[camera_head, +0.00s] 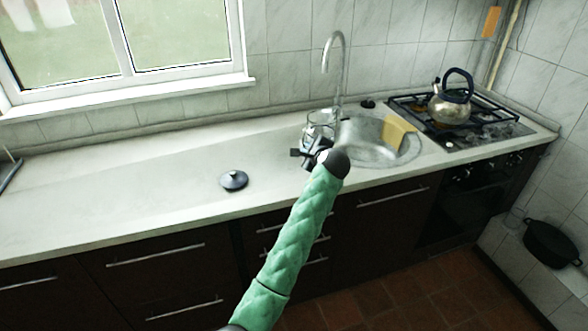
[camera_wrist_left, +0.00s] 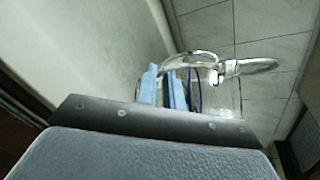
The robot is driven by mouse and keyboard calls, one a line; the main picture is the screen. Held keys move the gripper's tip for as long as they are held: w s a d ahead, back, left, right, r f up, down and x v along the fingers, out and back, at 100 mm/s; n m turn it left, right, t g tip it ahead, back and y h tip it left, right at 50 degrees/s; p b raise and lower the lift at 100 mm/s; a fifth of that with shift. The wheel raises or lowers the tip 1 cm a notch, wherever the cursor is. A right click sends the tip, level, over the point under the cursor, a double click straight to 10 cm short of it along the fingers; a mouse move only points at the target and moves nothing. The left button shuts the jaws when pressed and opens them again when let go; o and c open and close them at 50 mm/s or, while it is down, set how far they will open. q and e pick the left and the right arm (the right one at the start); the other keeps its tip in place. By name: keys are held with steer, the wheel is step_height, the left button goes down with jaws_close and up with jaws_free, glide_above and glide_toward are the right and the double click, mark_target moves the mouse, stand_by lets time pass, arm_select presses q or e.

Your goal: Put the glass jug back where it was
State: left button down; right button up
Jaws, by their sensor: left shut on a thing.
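The clear glass jug (camera_head: 321,120) is at the left edge of the sink, mostly behind my left gripper (camera_head: 309,152). Its glass body also shows in the left wrist view (camera_wrist_left: 225,97), with its rim near the faucet. My left gripper's blue fingers (camera_wrist_left: 170,90) are shut on the jug, on the side facing me. I cannot tell whether the jug's base touches the counter. My right gripper is not in view.
A round sink (camera_head: 372,154) with a tall faucet (camera_head: 337,65) and a yellow cloth or board (camera_head: 397,132) lies right of the jug. A black lid (camera_head: 233,180) rests on the counter (camera_head: 130,190), otherwise largely clear at left. A kettle (camera_head: 450,106) stands on the stove (camera_head: 478,133).

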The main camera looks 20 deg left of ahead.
arm_select(q)
steer(key=shift+w+a+f+p, duration=0.55)
steer(key=shift+a+f+p, duration=0.4)
steer(key=shift+a+f, duration=0.7)
steer(key=shift+w+a+f+p, duration=0.55)
steer(key=shift+a+f+p, duration=0.35)
steer(key=shift+a+f, duration=0.7)
steer(key=shift+w+a+f+p, duration=0.55)
steer(key=shift+a+f+p, duration=0.4)
steer(key=shift+a+f, duration=0.7)
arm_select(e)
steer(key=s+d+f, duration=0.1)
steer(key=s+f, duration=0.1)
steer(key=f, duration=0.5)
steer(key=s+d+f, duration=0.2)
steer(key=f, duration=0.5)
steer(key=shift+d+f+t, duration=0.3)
arm_select(q)
steer(key=shift+a+r, duration=0.15)
steer(key=shift+a, duration=0.05)
steer(key=c, duration=1.7)
jaws_free()
steer(key=shift+c, duration=0.2)
steer(key=shift+o, duration=1.1)
